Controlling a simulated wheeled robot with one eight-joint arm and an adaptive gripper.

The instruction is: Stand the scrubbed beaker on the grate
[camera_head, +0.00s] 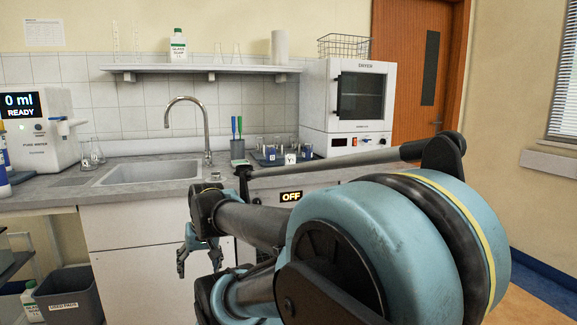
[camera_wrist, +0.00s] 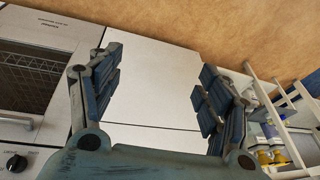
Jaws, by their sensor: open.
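My gripper (camera_head: 182,266) hangs in front of the white cabinet below the sink counter in the head view. In the wrist view my gripper (camera_wrist: 158,88) is open, with nothing between its fingers. Several small clear glass vessels (camera_head: 277,143) stand on the counter right of the sink, by a blue tray (camera_head: 268,161); which of them is the scrubbed beaker I cannot tell. The dryer (camera_head: 346,95) stands right of them with its door shut. A wire mesh (camera_wrist: 30,75) shows behind a window in the wrist view; whether it is the grate I cannot tell.
The sink (camera_head: 150,173) with its tall faucet (camera_head: 207,125) lies left of the vessels. A cup of brushes (camera_head: 237,149) stands between. A water dispenser (camera_head: 35,130) is at the left end and a grey bin (camera_head: 68,296) on the floor. Bottles (camera_wrist: 270,130) stand on shelving at right in the wrist view.

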